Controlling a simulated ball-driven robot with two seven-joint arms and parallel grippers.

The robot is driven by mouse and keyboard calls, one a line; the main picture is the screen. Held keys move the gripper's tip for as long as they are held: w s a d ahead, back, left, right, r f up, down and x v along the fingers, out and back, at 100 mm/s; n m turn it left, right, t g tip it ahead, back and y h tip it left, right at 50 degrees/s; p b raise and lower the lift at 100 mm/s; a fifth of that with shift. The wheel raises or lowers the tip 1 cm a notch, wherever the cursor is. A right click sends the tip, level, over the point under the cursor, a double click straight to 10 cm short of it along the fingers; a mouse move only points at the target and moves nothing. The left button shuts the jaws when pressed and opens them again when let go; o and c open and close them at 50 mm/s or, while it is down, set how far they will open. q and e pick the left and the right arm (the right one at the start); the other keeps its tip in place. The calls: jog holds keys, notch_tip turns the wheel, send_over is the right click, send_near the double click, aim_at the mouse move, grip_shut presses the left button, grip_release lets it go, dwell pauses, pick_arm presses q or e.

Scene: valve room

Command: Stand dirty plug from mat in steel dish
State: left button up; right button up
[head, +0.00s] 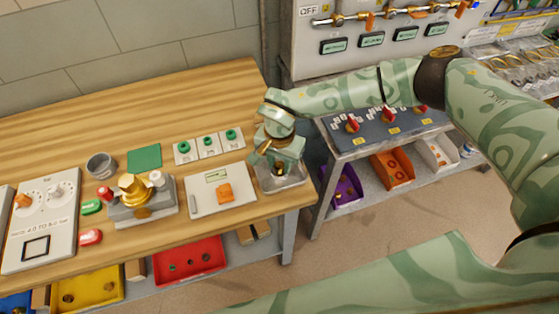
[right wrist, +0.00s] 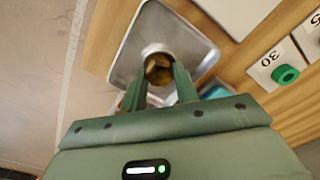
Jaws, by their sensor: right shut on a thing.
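The steel dish (head: 294,184) sits at the right end of the wooden bench, and it fills the upper middle of the right wrist view (right wrist: 190,38). My right gripper (head: 279,165) is over the dish, pointing down. In the right wrist view its fingers (right wrist: 158,85) are shut on the dirty plug (right wrist: 158,68), a dark brass piece seen end-on. The plug is within the dish's outline; I cannot tell whether it touches the dish floor. The green mat (head: 145,158) at the back of the bench is bare. My left gripper is not in view.
A white board with an orange block (head: 225,192) lies left of the dish. Number cards with green rings (head: 209,145) lie behind it. A brass valve on a grey block (head: 137,195) and a grey cup (head: 101,165) stand further left. The bench edge is close right of the dish.

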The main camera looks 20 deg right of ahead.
dwell(0.3)
jog(key=o, duration=1.1)
jog(key=shift+o, duration=0.2)
jog(key=shift+r+p, duration=3)
jog(key=shift+r, duration=1)
